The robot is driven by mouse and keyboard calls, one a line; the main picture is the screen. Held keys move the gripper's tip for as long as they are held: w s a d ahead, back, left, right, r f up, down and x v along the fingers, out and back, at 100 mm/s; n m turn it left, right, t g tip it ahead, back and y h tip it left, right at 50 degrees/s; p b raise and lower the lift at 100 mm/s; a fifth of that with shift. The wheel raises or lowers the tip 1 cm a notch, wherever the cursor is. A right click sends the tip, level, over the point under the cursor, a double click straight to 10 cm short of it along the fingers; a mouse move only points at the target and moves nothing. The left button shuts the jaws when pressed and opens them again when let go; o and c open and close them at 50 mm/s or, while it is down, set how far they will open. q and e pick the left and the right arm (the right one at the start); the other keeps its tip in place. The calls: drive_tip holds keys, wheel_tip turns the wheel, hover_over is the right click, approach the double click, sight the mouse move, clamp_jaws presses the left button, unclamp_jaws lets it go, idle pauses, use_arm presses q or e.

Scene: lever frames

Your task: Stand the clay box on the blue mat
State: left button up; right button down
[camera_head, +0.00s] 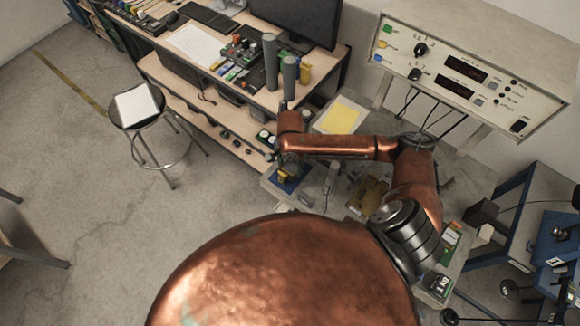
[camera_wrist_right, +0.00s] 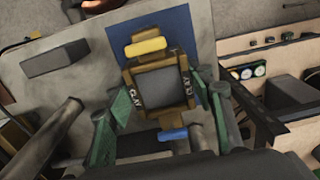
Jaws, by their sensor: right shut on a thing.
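The clay box (camera_wrist_right: 157,85), brown with a grey face and "CLAY" lettering on its sides, is between the green fingers of my right gripper (camera_wrist_right: 163,98) in the wrist view. The gripper is shut on it. The blue mat (camera_wrist_right: 183,28) shows behind and around the box, on a grey tabletop. I cannot tell whether the box touches the mat. In the head view my right gripper (camera_head: 286,160) is over the blue mat (camera_head: 289,184), with the box mostly hidden. My left gripper is not in view.
A grey block (camera_wrist_right: 55,60) lies on the tabletop beside the mat. A yellow sheet (camera_head: 341,116) lies behind my right forearm. A wooden bench with grey cylinders (camera_head: 270,62) stands at the back, close to the gripper. A control panel (camera_head: 470,70) stands at the back right.

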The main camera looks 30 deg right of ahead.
drive_tip(key=shift+f, duration=0.5)
drive_tip(key=shift+s+f, duration=0.2)
drive_tip(key=shift+f, duration=0.25)
drive_tip(key=shift+s+a+f, duration=0.1)
drive_tip(key=shift+f, duration=0.15)
idle(0.4)
drive_tip(key=c, duration=1.3)
unclamp_jaws()
drive_tip(key=o, duration=0.4)
drive_tip(key=shift+w, duration=0.25)
drive_tip(key=shift+o, duration=0.2)
drive_tip(key=shift+r, duration=0.1)
